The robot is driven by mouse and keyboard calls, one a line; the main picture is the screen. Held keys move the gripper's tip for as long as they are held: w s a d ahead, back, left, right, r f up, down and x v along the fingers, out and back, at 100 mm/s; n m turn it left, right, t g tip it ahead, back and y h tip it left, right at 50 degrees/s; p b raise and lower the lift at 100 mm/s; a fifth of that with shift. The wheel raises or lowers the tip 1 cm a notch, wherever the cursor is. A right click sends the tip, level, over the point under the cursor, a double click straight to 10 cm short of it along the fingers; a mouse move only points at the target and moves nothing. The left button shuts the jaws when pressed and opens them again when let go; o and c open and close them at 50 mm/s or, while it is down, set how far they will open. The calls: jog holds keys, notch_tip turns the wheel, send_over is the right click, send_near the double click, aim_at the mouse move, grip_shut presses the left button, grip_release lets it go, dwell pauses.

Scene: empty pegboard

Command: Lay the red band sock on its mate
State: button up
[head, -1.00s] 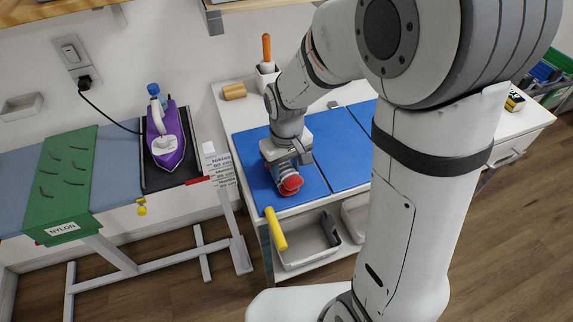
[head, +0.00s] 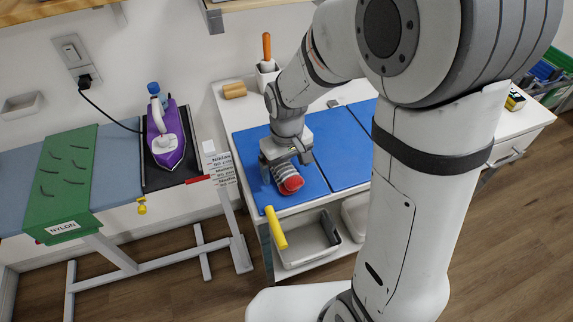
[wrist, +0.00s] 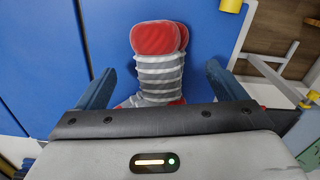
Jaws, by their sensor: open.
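A sock with a red toe and grey and white stripes (head: 290,184) lies on the blue mat below my gripper. In the wrist view the striped sock (wrist: 158,72) lies between the fingers. A second red toe edge (wrist: 184,38) shows from under it at the right, so it lies on another sock, slightly offset. The lower sock is mostly hidden. My gripper (head: 286,170) is open, with its blue fingers apart on either side of the socks in the wrist view (wrist: 160,76). The cuff end is hidden by the gripper body.
The blue mat (head: 345,150) covers the white table and is clear to the right. A yellow handle (head: 275,228) stands at the table's front edge, above grey bins (head: 303,250). A purple iron (head: 168,140) and a green board (head: 60,185) are at the left.

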jog(key=shift+o, duration=0.9)
notch_tip(320, 180, up, 8)
jog(key=shift+f, duration=0.1)
jog(key=s+d+r+m+t, duration=0.2)
jog(key=s+d+r+m, duration=0.3)
jog(key=s+d, duration=0.6)
jog(key=shift+s+t, duration=0.4)
jog(key=shift+s, duration=0.2)
